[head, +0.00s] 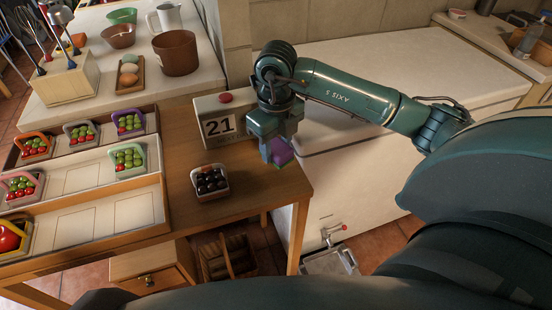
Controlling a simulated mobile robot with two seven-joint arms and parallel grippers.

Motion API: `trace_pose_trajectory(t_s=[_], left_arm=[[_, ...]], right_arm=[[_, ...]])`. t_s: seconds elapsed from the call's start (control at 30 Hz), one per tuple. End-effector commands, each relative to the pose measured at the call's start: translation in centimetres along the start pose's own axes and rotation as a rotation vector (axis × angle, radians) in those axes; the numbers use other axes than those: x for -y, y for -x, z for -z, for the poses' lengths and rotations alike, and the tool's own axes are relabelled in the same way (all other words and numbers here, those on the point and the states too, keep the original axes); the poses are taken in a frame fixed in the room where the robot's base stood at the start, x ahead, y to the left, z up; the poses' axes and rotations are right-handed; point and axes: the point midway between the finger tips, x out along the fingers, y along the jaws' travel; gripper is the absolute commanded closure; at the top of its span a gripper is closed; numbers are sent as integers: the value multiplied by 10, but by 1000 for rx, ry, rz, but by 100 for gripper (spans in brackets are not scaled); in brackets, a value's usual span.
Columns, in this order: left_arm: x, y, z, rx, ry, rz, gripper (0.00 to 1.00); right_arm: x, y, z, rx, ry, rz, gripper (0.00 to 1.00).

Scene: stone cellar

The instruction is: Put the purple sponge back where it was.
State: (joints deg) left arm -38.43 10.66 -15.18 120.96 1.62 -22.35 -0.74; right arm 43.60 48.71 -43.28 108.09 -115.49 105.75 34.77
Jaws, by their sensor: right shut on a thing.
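The purple sponge (281,152) shows in the head view just under my right gripper (274,147). The gripper is shut on it, and its fingers hide part of the sponge. The sponge is near the right edge of the wooden table (240,184), in front of the white box with the number 21 (219,126). I cannot tell whether it touches the tabletop. My left gripper is not in view.
A small basket of dark fruit (210,183) stands left of the sponge. Tiered shelves (92,214) with several small fruit baskets stand further left. Bare wood lies around the dark-fruit basket. A white counter (375,70) is behind my right arm.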

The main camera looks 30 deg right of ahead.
Motion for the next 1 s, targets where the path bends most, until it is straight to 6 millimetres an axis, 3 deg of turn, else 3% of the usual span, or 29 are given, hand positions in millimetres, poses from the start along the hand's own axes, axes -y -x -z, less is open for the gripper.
trace_pose_trajectory(t_s=[0.4, 0.77, 0.8, 1.0], left_arm=[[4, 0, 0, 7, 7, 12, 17], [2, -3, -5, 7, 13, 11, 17], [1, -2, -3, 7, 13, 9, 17], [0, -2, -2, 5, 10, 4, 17]], right_arm=[[-1, -43, 0, -1, 3, -1, 78], [0, -49, 0, 1, 4, 0, 78], [0, -47, 0, 1, 4, 0, 57], [0, -47, 0, 1, 4, 0, 40]])
